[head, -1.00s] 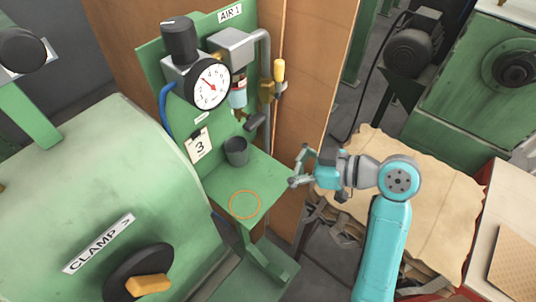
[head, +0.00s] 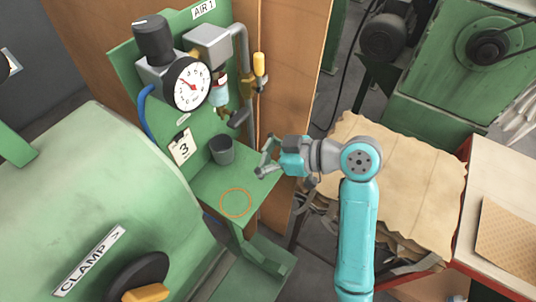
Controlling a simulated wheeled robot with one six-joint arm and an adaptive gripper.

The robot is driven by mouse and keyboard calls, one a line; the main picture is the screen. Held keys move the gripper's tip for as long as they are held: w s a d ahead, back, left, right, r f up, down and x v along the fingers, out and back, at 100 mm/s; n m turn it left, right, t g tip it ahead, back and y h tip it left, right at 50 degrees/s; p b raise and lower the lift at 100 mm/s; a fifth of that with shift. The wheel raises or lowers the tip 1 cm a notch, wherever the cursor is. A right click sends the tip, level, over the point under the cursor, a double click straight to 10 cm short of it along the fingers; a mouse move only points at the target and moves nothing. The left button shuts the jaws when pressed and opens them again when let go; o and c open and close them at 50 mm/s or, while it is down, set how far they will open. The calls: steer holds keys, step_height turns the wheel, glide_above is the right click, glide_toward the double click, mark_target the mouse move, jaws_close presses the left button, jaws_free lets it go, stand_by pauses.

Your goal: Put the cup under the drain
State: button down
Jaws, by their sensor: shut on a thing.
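A dark grey cup (head: 222,150) stands upright on the green shelf (head: 208,190), near the back panel. An orange ring (head: 236,202) is marked on the shelf in front of the cup. The drain appears to be the small brass fitting (head: 222,112) under the clear filter bowl (head: 219,92), above the cup. My gripper (head: 262,158) is to the right of the cup, over the shelf's right edge, pointing left. A gap shows between its fingers and the cup. The fingers are small here, and I cannot make out anything held between them.
A round pressure gauge (head: 187,83), a grey pipe (head: 243,70) and a yellow-handled valve (head: 259,70) are on the panel above the shelf. A brown wall (head: 290,70) stands behind. A green clamp housing (head: 90,200) is at left. A tan sheet (head: 400,190) lies at right.

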mark_target(221, 153)
steer(key=w+a, duration=0.1)
steer(key=a, duration=0.3)
steer(key=w+a, duration=0.1)
steer(key=a, duration=0.1)
steer(key=shift+w+a, duration=0.35)
steer(key=shift+d+f, duration=0.15)
steer(key=shift+f, duration=0.65)
steer(key=shift+s+d, duration=0.25)
steer(key=shift+d, duration=0.3)
steer(key=shift+s+d, duration=0.25)
steer(key=shift+d, duration=0.3)
